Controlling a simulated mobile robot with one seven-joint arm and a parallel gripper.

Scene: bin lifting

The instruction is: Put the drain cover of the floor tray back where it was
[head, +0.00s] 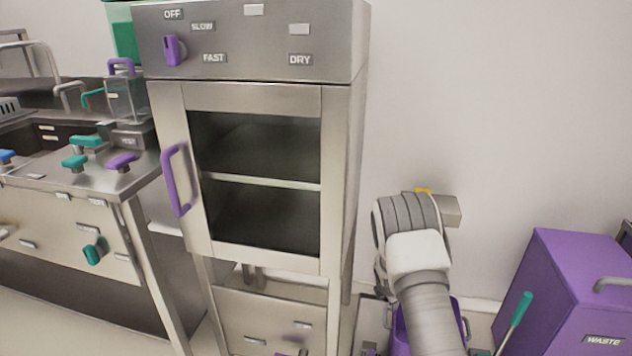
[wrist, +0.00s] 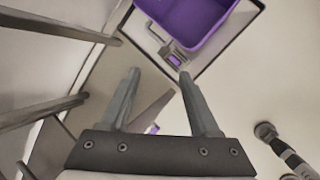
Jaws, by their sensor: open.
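My gripper (wrist: 158,73) is open in the wrist view, its two grey fingers apart with nothing held between them. A grey bracket-like handle with a purple part (wrist: 175,56) is just beyond the fingertips, beside the purple bin. A grey wedge-shaped piece (wrist: 152,112) and a small purple bit show between the fingers, lower down. I cannot tell for certain which piece is the drain cover. In the head view my arm hides most of the tray area.
The purple bin (wrist: 188,22) stands on the tray; its edge shows behind my arm in the head view (head: 398,335). A steel drying cabinet (head: 345,190) stands left of my arm. A purple waste box (head: 560,290) and a teal-handled tool (head: 517,318) are at right. Metal legs (wrist: 60,32) line the wrist view's left.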

